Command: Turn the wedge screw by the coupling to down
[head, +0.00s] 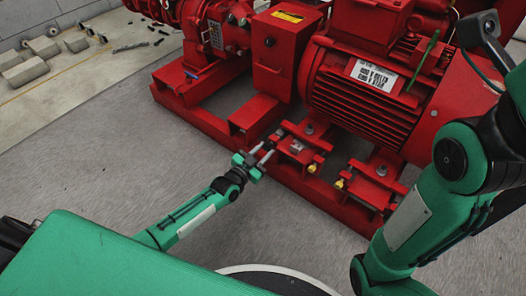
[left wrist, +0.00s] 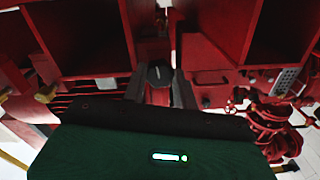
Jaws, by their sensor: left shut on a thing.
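My left gripper (head: 265,152) is at the near edge of the red base frame, below the coupling box. Its two fingers (left wrist: 161,92) stand on either side of a dark grey screw head (left wrist: 159,73) in the left wrist view and are shut on it. I take this for the wedge screw by the coupling; in the head view the fingers largely hide it. A light mark shows on its face, too small to read. The red motor (head: 360,95) sits on the base frame (head: 318,190) to the right. My right gripper is not in view.
A red coupling box (head: 272,60) stands behind my left gripper. Yellow-tipped fittings (head: 312,168) (head: 340,184) are on the motor feet to the right. The grey floor (head: 110,155) to the left is clear; loose blocks (head: 25,70) lie at the far left.

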